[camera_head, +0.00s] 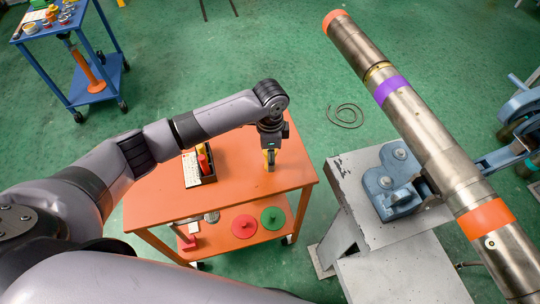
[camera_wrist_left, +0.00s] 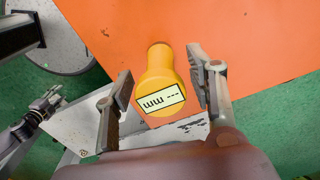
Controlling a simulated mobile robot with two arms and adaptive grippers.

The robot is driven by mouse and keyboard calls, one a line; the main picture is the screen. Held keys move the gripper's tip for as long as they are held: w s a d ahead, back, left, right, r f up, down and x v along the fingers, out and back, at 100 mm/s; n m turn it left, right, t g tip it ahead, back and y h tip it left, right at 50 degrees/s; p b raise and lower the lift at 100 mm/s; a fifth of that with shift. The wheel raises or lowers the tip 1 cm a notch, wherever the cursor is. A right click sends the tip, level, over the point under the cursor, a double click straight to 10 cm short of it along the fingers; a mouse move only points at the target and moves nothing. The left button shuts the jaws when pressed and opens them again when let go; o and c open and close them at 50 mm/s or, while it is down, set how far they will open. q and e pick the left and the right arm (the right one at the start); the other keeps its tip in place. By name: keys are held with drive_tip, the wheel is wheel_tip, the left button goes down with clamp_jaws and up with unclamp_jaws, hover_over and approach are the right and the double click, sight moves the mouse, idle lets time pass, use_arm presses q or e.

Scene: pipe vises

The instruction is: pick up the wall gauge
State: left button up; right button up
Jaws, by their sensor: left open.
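The wall gauge (camera_wrist_left: 160,72) is yellow, with a round stem and a wider end bearing a small display that reads "--- mm". It is over the orange cart top in the left wrist view, between the two fingers of my left gripper (camera_wrist_left: 161,80). The fingers are open, with a gap visible on both sides of it. In the head view my left gripper (camera_head: 269,158) points down at the right part of the cart top and largely hides the gauge.
A large pipe (camera_head: 425,130) lies over a grey vise stand (camera_head: 365,215) to the right. A blue cart (camera_head: 92,78) stands far left.

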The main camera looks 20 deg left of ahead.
use_arm(q)
drive_tip(key=shift+f, duration=0.95)
clamp_jaws()
